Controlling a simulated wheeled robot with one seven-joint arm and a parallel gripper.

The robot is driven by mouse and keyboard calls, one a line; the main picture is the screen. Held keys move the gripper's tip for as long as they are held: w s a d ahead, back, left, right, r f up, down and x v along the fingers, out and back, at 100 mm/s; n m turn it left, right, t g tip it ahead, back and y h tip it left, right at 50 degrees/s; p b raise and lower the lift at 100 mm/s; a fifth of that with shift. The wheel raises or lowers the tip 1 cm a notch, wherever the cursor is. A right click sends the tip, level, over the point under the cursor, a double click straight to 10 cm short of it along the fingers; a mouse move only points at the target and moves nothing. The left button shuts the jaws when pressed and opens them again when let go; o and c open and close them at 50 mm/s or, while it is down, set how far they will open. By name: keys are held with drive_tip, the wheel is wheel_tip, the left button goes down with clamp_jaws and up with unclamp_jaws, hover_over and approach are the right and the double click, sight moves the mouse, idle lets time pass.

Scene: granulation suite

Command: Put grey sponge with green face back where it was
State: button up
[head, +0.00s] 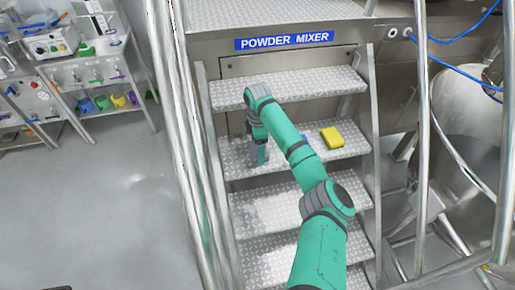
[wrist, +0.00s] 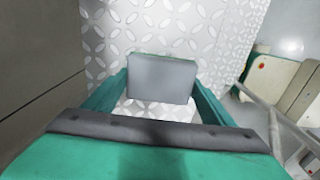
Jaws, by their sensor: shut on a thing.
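The grey sponge (wrist: 162,78) is held between the two fingers of my gripper (wrist: 160,98) in the wrist view. In the head view my gripper (head: 260,154) points down at the left part of the stair step (head: 350,151) that also bears a yellow sponge (head: 332,137). I cannot tell whether the grey sponge touches the step.
The stairs lead up to the powder mixer sign (head: 284,41). Metal handrails (head: 179,120) stand on both sides. A higher step (head: 315,84) is empty. A shelf with several coloured items (head: 103,103) stands at the left. The step between my gripper and the yellow sponge is partly hidden by my arm.

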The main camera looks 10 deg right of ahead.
drive_tip(key=shift+f, duration=0.2)
drive_tip(key=shift+f, duration=0.4)
drive_tip(key=shift+s+f, duration=0.15)
drive_tip(key=shift+f, duration=0.2)
drive_tip(key=o, duration=1.1)
drive_tip(key=shift+f, duration=0.15)
drive_tip(key=shift+r, duration=0.35)
wheel_tip(320, 180, up, 13)
